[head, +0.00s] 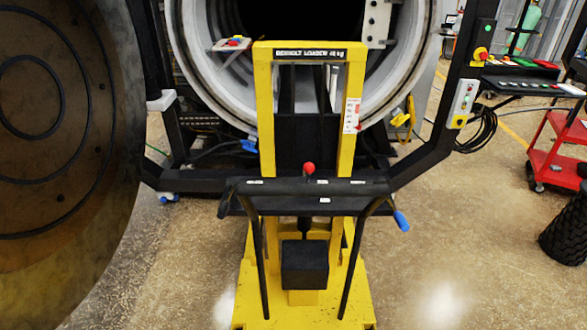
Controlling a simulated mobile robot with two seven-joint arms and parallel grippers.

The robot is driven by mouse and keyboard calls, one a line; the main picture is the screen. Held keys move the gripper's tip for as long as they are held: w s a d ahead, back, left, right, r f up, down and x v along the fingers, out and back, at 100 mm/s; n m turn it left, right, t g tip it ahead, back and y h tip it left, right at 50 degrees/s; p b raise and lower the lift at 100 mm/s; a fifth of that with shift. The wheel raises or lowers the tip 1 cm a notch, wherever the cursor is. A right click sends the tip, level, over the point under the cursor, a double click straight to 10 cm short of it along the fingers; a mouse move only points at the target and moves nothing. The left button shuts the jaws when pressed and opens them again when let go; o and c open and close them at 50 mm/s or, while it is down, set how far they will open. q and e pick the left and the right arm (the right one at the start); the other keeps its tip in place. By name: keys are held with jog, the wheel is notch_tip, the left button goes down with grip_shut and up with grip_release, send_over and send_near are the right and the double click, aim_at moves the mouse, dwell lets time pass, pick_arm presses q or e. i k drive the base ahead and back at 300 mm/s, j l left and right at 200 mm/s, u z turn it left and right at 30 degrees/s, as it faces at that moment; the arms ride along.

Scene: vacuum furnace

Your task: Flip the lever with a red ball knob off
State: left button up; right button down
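The lever's red ball knob (309,168) shows near the middle of the head view. It stands just above the black handlebar (330,187) of the yellow loader (264,110). The lever's shaft below the knob is mostly hidden by the bar, so its exact setting is hard to tell. Neither of my grippers is in view.
Behind the loader is the open round furnace chamber (201,62); its large round door (70,150) fills the left. A black frame surrounds the loader. A red cart (556,150) and a black tyre-like roll (566,232) stand right. Floor (450,250) beside the loader is clear.

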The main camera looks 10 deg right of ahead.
aim_at(309, 168)
jog(key=i+j, duration=0.6)
jog(key=i, duration=0.15)
